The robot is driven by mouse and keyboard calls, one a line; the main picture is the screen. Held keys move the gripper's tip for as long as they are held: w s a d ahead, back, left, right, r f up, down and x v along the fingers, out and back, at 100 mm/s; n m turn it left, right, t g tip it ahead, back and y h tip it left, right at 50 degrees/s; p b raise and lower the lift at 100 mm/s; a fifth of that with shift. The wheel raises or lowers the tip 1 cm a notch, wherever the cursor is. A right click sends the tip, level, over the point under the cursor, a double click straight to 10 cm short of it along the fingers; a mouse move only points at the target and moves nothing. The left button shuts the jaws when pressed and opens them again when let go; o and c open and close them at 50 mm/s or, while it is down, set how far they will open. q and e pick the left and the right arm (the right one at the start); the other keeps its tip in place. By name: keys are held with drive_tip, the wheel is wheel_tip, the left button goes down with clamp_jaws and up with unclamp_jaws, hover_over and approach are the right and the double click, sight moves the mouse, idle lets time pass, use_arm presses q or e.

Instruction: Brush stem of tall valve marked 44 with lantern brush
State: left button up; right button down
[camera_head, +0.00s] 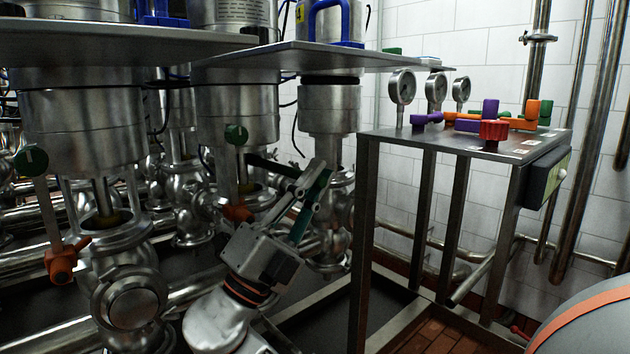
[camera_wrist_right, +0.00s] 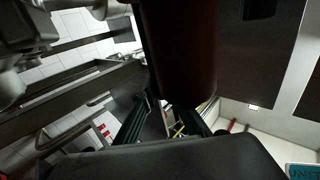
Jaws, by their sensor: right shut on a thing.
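Several tall steel valves stand in a row at the left of the head view; the middle one (camera_head: 236,105) is closest to my right gripper (camera_head: 306,180). I cannot read a number 44 on any of them. My right gripper is shut on a dark, slim thing (camera_head: 268,163), probably the lantern brush, which points left towards the middle valve's stem (camera_head: 243,170). I cannot tell whether it touches the stem. In the right wrist view a dark brown cylinder (camera_wrist_right: 180,55) fills the upper middle, in front of the fingers (camera_wrist_right: 165,120). My left gripper is not in view.
A metal stand (camera_head: 465,145) at the right holds gauges and coloured valve handles. Flat steel plates (camera_head: 285,57) hang over the valves. Green and orange knobs (camera_head: 62,262) stick out beside the valves. Pipes run low behind and along the white wall (camera_head: 455,60).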

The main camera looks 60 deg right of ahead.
drive_tip(key=shift+d, duration=0.1)
drive_tip(key=s+a, duration=0.3)
drive_tip(key=s, duration=0.9)
drive_tip(key=shift+s, duration=0.35)
idle(0.5)
idle(1.0)
